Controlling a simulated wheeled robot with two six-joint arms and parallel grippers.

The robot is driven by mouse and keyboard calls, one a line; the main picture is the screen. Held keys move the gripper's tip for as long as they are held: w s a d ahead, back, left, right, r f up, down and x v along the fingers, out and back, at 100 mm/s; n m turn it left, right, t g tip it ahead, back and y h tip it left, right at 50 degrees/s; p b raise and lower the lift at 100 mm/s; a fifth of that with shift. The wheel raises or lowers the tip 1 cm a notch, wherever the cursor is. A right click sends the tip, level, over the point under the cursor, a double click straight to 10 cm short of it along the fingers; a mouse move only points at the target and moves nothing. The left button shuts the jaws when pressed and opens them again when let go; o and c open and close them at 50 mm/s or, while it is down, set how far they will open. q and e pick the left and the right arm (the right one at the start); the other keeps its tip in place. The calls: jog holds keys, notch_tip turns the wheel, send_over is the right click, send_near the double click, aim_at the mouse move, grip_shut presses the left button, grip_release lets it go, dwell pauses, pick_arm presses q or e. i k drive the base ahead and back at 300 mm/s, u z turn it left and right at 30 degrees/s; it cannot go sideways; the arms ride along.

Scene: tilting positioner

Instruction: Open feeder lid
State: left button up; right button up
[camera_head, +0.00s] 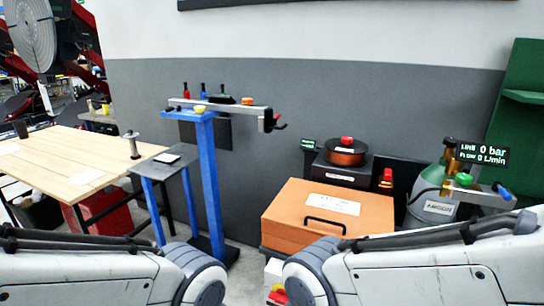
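An orange box-like cover (285,208) with a white label and a black bar handle (325,222) on its sloping face is at centre right. It looks shut, and I take it for the feeder lid. A copper-coloured wire spool (345,156) with a red knob is exposed on the dark unit behind it. My two grey-white arms cross the bottom of the view from left and right. My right arm hides the lower right of the orange box. Both grippers are out of view, so nothing shows touching the handle.
A blue stand (208,180) with a grey crossbar (220,105) rises left of the box. A wooden table (80,160) is at the left. A grey wall is behind.

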aim_at(343, 213)
jog(key=u, duration=0.5)
jog(key=k, duration=0.7)
jog(key=u, duration=0.45)
jog(key=i, duration=1)
jog(key=z, duration=1.1)
jog(key=i, duration=0.9)
jog(key=z, duration=0.7)
